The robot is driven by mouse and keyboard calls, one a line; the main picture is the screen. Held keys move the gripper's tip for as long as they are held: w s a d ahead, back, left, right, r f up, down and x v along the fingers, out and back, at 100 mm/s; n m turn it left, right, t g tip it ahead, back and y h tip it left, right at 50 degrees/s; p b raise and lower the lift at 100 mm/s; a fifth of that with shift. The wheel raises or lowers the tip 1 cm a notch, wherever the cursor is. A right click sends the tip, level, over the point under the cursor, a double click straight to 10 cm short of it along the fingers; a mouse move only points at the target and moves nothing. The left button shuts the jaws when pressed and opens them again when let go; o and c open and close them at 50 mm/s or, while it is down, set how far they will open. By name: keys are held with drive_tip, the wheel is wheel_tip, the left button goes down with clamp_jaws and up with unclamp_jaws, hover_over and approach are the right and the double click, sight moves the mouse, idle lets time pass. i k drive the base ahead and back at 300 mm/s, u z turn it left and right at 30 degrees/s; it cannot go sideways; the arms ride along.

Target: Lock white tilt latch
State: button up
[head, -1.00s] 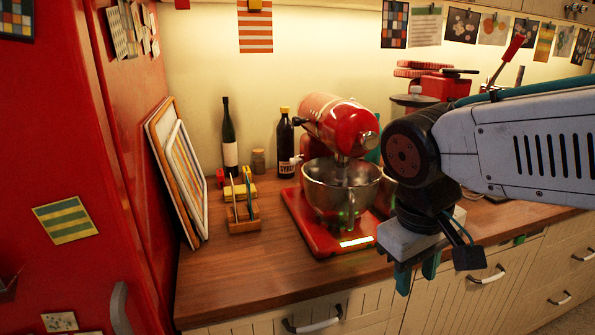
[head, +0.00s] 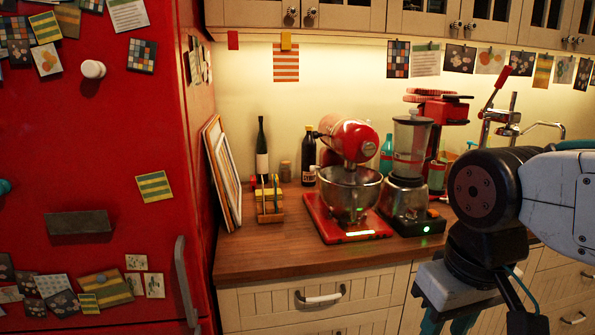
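A red stand mixer (head: 355,140) stands on the wooden counter with its steel bowl (head: 350,190) under the head. A white strip glows at the front of its red base. I cannot make out a white tilt latch on the mixer at this size. My gripper (head: 447,322) hangs at the lower right, in front of the drawers and well apart from the mixer. Its two teal fingers are spread with nothing seen between them. The fingertips are cut off by the bottom edge.
A blender (head: 408,170) stands close to the right of the mixer. A wooden block holder (head: 270,203), dark bottles (head: 309,158) and leaning boards (head: 222,172) are on its left. A red fridge (head: 95,190) fills the left side. The counter front (head: 270,262) is clear.

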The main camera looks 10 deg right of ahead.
sight(312, 169)
drive_tip(key=u, duration=0.65)
drive_tip(key=i, duration=1.35)
drive_tip(key=z, duration=0.7)
